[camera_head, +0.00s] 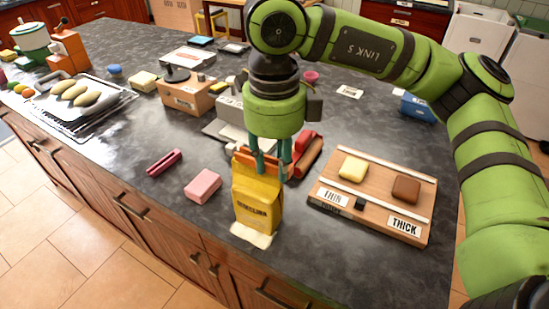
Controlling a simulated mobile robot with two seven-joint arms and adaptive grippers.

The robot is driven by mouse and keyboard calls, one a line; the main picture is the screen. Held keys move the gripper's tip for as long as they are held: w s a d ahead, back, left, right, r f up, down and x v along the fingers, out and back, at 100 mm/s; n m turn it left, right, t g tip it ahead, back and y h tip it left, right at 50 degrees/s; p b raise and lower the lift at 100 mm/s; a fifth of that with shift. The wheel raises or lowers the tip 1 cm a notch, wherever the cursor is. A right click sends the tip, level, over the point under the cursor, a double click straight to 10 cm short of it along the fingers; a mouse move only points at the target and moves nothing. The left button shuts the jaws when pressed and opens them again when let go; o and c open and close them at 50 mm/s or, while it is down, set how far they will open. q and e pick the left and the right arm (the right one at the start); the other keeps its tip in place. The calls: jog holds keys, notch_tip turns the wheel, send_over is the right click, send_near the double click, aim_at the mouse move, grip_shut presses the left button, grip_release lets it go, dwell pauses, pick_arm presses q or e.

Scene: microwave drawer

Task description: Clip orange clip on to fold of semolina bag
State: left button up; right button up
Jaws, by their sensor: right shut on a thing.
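The yellow semolina bag (257,205) stands upright near the front edge of the counter, its printed face toward me. My right gripper (272,167) points down at the bag's top, its teal fingers just behind and over the top edge. It is shut on the orange clip (243,158), which shows as an orange strip at the bag's top left. The fingers partly hide the clip and the fold, so I cannot tell whether the clip grips the fold. My left gripper is not in view.
A pale patch (251,236) lies at the bag's base. A wooden board (333,184) labelled THIN and THICK is to the right. A pink block (203,184) and a dark pink item (164,162) lie to the left. A red item (304,150) is close behind the gripper.

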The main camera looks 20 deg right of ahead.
jog(key=shift+f+b, duration=0.2)
jog(key=shift+b, duration=0.2)
dwell(0.8)
jog(key=shift+f+b, duration=1.4)
jog(key=shift+b, duration=0.4)
dwell(1.4)
dwell(0.3)
jog(key=o, duration=0.8)
jog(key=shift+o, duration=0.2)
jog(key=o, duration=0.5)
jog(key=shift+r, duration=0.1)
jog(key=shift+r+p, duration=2.65)
jog(key=shift+r, duration=1.3)
